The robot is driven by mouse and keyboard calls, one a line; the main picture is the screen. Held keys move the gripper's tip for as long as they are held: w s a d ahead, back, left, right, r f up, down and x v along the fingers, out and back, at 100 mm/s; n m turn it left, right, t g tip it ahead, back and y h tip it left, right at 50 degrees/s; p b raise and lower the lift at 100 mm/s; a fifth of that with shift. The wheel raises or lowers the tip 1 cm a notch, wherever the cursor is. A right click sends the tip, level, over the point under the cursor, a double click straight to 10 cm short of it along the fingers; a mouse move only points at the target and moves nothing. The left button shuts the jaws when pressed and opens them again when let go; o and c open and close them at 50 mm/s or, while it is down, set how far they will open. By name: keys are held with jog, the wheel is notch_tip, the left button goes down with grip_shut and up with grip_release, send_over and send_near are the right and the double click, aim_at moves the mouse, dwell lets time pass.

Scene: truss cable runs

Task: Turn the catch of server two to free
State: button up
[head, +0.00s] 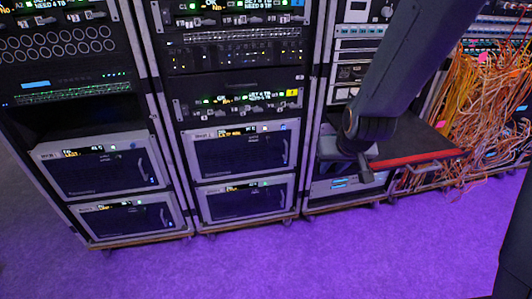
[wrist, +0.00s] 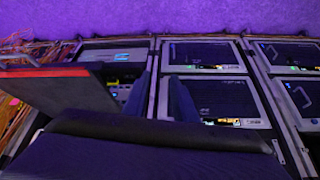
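Several server units with dark fronts and light frames show in the head view: an upper one (head: 240,155) and a lower one (head: 247,203) in the middle rack, and two more (head: 98,168) (head: 127,220) in the left rack. Their labels are too small to read, so I cannot tell which is server two, and no catch is clearly visible. My gripper (head: 350,160) hangs in front of the rack to the right of the middle one. In the wrist view my gripper (wrist: 162,88) has its two dark fingers apart with nothing between them.
A dark board with a red edge (head: 420,159) juts out beside my gripper. Tangled orange cables (head: 490,110) hang at the far right. Units with small lit displays (head: 235,103) fill the upper racks. The purple-lit floor (head: 300,260) in front is clear.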

jog(key=w+a+f+n+t+y+b, duration=0.1)
jog(key=w+a+f+t+b, duration=0.1)
jog(key=w+a+f+b, duration=0.3)
jog(key=w+a+f+t, duration=0.2)
jog(key=w+f+t, duration=0.1)
jog(key=w, duration=0.5)
jog(key=n+t+y+b, duration=0.1)
jog(key=t+y+b, duration=0.2)
jog(key=t+b, duration=0.4)
send_near(269, 142)
jog(key=shift+b+x, duration=0.55)
jog(key=shift+x, duration=3.55)
jog(key=shift+r, duration=0.15)
grip_shut()
